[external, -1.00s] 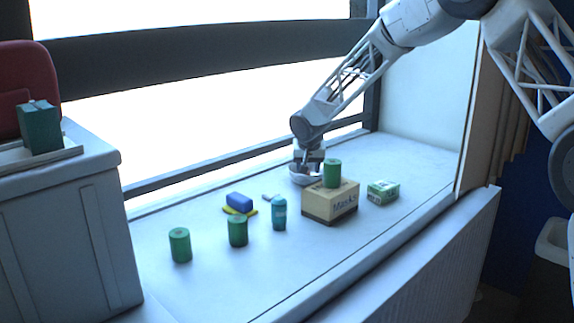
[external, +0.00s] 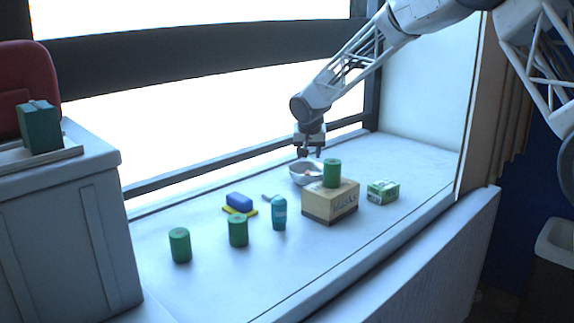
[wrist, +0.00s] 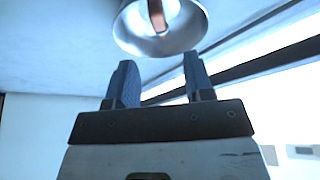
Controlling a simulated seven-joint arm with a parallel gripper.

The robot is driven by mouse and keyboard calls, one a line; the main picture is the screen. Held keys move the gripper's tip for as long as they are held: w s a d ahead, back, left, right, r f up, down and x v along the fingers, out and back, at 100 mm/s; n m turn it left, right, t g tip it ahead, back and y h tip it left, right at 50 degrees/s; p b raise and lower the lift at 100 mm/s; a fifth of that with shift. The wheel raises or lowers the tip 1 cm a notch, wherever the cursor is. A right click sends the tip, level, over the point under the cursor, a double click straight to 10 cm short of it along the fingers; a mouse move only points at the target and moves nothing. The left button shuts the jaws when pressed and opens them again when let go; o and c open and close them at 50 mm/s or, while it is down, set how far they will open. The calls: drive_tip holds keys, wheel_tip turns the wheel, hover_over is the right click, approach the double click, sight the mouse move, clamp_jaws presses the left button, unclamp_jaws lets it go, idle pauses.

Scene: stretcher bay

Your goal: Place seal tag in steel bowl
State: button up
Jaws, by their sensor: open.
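The steel bowl (external: 297,176) stands on the white ledge near the window, behind the cardboard box. In the wrist view the bowl (wrist: 185,40) is at the top, partly cut off by the frame edge. An orange-brown strip, apparently the seal tag (wrist: 157,14), lies inside it against the shiny inner surface. My gripper (external: 311,153) is just above the bowl, apart from it. In the wrist view its two fingers (wrist: 160,82) are spread with nothing between them.
A cardboard masks box (external: 322,207) with a green can (external: 332,173) on top stands close in front of the bowl. A small green box (external: 383,192) is to the right.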

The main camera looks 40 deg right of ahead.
drive_tip(key=shift+r, duration=1.05)
drive_tip(key=s+a+r, duration=0.3)
drive_tip(key=s, duration=0.1)
drive_tip(key=s+a+r+n, duration=0.1)
drive_tip(key=s+a+r, duration=0.2)
drive_tip(key=s+r, duration=0.1)
drive_tip(key=s+a+r+n, duration=0.1)
drive_tip(key=s+a+r, duration=0.2)
drive_tip(key=s, duration=0.3)
drive_tip(key=shift+r+y, duration=0.3)
drive_tip(key=s+a+r+n, duration=0.1)
drive_tip(key=s+a+r, duration=0.25)
drive_tip(key=s, duration=0.45)
drive_tip(key=s+a+r+n, duration=0.1)
drive_tip(key=s+a+r, duration=0.1)
drive_tip(key=s+a, duration=0.35)
drive_tip(key=s+a+f+n+y, duration=0.1)
drive_tip(key=s+a, duration=0.3)
drive_tip(key=s, duration=1.2)
drive_tip(key=s+a+f+n+y, duration=0.1)
drive_tip(key=s+a+f+n, duration=0.1)
drive_tip(key=s, duration=1.5)
drive_tip(key=shift+s+a+n+g, duration=0.15)
drive_tip(key=shift+a+n+g, duration=0.15)
drive_tip(key=shift+a+n, duration=0.65)
